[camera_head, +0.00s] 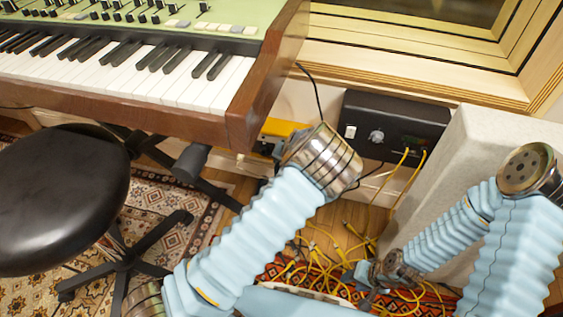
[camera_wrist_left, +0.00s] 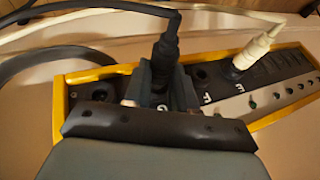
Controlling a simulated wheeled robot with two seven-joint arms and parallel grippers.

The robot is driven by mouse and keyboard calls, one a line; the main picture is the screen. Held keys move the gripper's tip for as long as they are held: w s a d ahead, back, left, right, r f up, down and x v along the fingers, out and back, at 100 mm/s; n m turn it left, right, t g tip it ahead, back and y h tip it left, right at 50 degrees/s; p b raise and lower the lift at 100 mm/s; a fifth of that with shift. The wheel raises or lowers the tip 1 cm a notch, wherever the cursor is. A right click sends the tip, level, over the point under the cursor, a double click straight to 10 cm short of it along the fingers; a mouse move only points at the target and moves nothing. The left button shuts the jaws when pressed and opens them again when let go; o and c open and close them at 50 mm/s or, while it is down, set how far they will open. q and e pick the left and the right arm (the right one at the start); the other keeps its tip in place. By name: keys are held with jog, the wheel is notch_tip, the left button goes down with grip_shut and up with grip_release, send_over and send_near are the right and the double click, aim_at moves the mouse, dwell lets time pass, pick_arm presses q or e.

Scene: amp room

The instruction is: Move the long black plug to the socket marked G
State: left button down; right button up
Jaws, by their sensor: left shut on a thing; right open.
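In the left wrist view, a black plug (camera_wrist_left: 165,50) with a black cord stands upright between the fingers of my left gripper (camera_wrist_left: 160,88), which is shut on it. It is at the socket just behind the letter G on the yellow-framed power strip (camera_wrist_left: 68,98). The fingers hide its lower end, so I cannot tell how deep it sits. The socket marked F (camera_wrist_left: 206,74) is empty. A white plug (camera_wrist_left: 250,55) is in the socket marked E. In the head view my left wrist hides the left gripper. My right gripper (camera_head: 368,277) is open near the yellow cables.
A keyboard (camera_head: 130,75) and a black stool (camera_head: 60,190) are at the left. A black box (camera_head: 392,125) with yellow cables stands by the wall. Tangled yellow cables (camera_head: 325,255) lie on the floor. A pale panel (camera_head: 455,170) is at the right.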

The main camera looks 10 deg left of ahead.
pick_arm(q)
jog(key=shift+w, duration=0.25)
dwell(0.6)
jog(key=c, duration=0.8)
grip_release()
jog(key=shift+c, duration=0.2)
jog(key=p+v, duration=0.2)
jog(key=v, duration=1.2)
